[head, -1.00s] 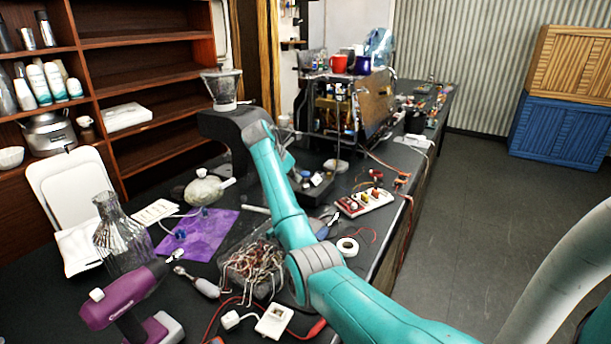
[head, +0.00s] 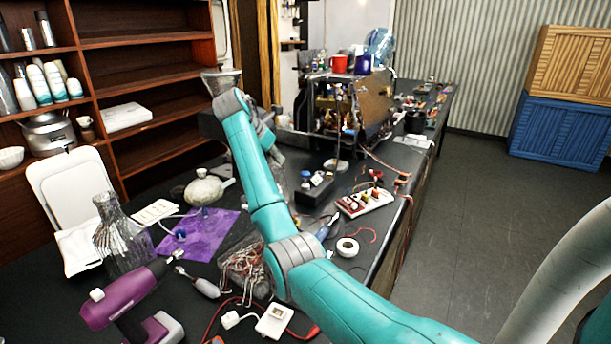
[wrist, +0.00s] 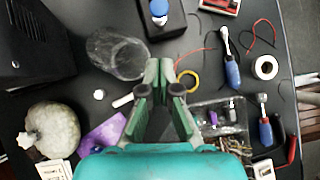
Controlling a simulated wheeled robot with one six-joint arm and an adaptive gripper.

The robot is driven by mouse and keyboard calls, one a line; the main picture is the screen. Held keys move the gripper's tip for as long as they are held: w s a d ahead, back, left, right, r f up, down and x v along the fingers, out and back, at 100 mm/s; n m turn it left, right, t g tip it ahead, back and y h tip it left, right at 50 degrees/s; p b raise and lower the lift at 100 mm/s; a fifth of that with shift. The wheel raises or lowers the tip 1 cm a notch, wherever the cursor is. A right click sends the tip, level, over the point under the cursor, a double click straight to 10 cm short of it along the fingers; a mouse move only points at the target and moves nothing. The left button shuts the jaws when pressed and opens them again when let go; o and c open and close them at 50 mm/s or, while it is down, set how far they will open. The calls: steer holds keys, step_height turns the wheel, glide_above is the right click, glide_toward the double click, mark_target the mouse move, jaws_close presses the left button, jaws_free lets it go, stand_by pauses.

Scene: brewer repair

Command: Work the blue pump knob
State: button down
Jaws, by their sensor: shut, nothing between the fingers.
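The blue pump knob (head: 306,174) stands on top of a small black box (head: 318,190) on the bench, right of my forearm. In the wrist view the blue knob (wrist: 159,9) shows at the top edge, on the black box (wrist: 150,32). My gripper (wrist: 159,64) points toward the box, its green fingers shut and empty. The fingertips lie short of the box in the picture and do not appear to touch the knob. In the head view my arm largely hides the gripper.
A clear glass vessel (wrist: 113,55) is left of the fingers. A red-and-white switch strip (head: 365,202), white tape roll (head: 347,247), tray of wires (head: 240,268) and screwdrivers lie nearby. A black machine (wrist: 35,45) is at left in the wrist view.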

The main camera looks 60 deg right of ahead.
stand_by(0.3)
steer(key=d+r+m, duration=0.1)
steer(key=m, duration=1)
steer(key=s+d+r+m+t+h, duration=0.1)
steer(key=m, duration=1)
steer(key=s+d+r+m, duration=0.1)
steer(key=m, duration=1)
steer(key=shift+s+d+r+m+t+h, duration=0.15)
steer(key=shift+d+r+m+t+h, duration=0.15)
steer(key=shift+r+t, duration=0.1)
steer(key=shift+f, duration=0.1)
